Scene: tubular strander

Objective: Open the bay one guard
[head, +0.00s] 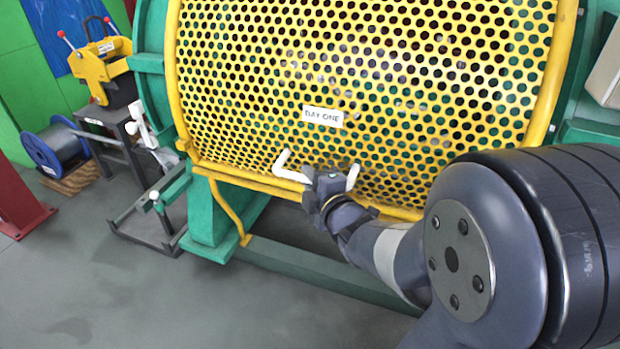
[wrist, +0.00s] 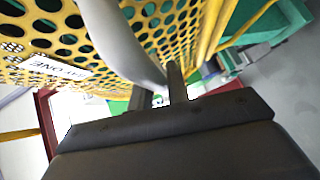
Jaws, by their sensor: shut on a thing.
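The bay one guard (head: 370,75) is a curved yellow perforated panel with a yellow tube frame, labelled "BAY ONE" (head: 323,117). It covers the front of the green machine and its lower edge is down at the sill. A white handle (head: 290,168) sits at its lower edge. My gripper (head: 322,180) is shut on the handle's bar, which it partly hides. In the wrist view the white handle (wrist: 122,45) runs down to the fingers, and the perforated guard (wrist: 40,30) is close beyond.
A green machine base (head: 215,215) with a bent yellow tube stands below the guard. At left are a dark frame stand (head: 150,225), a yellow device (head: 103,65) and a blue wire spool (head: 58,147). The grey floor (head: 130,300) at front left is clear.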

